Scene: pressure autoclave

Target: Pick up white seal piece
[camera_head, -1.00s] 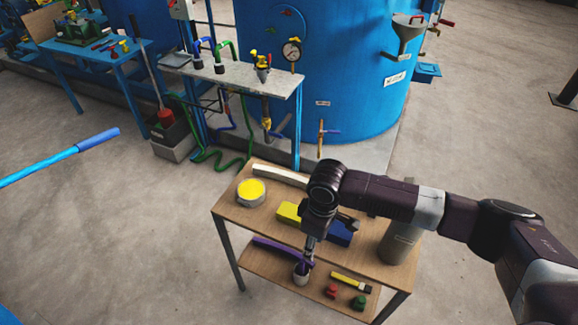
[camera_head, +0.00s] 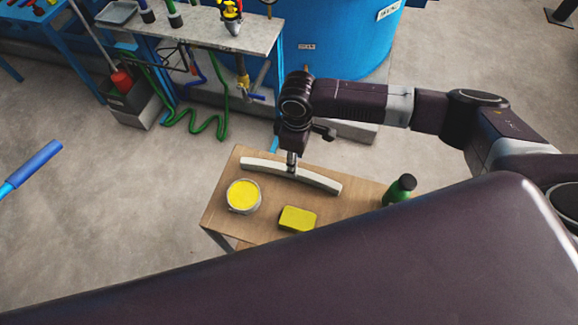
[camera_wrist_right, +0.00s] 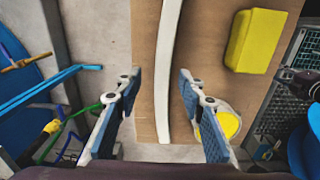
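The white seal piece (camera_head: 325,183) is a long, slightly curved pale strip lying along the back of the small wooden table. In the right wrist view the seal piece (camera_wrist_right: 170,55) runs between the two fingers. My right gripper (camera_head: 292,172) points down over the middle of the strip. In the right wrist view the right gripper (camera_wrist_right: 157,82) is open, with one finger on each side of the strip and gaps showing. I cannot tell how far above the table the fingertips are. My left gripper is not in view.
On the wooden table (camera_head: 222,205) are a round container with yellow contents (camera_head: 243,196), a yellow block (camera_head: 298,218) and a green bottle (camera_head: 400,189). My own dark body part hides the table's front. A metal bench (camera_head: 215,36) and blue tank (camera_head: 345,35) stand behind.

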